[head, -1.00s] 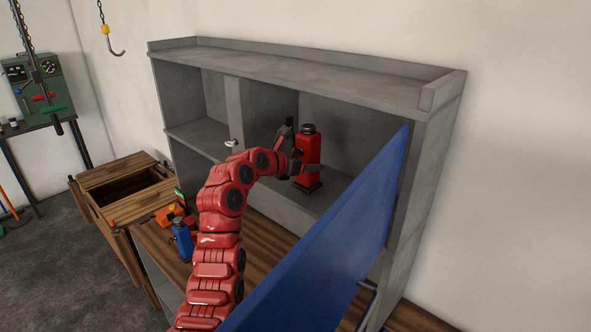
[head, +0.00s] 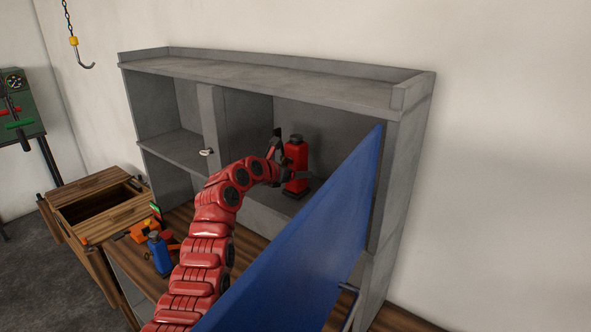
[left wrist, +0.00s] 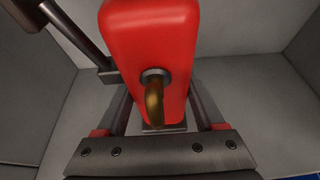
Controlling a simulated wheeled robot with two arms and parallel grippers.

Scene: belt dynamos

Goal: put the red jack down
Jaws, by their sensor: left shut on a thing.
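The red jack (head: 296,166) stands upright in the right compartment of the grey cabinet (head: 255,207), at or very near its floor; I cannot tell if its base touches. It has a dark top and dark base. My left gripper (head: 286,172) is shut on the jack, with a finger on each side of its body. In the left wrist view the red jack (left wrist: 150,45) fills the middle, with a brass-coloured part facing the camera and its base partly hidden by the gripper. My right gripper is not in view.
A blue door (head: 300,245) stands open at the right of the compartment, close to my left arm. A blue jack (head: 159,254) and orange items (head: 143,231) are on the wooden worktop. A wooden box (head: 95,205) stands at the left.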

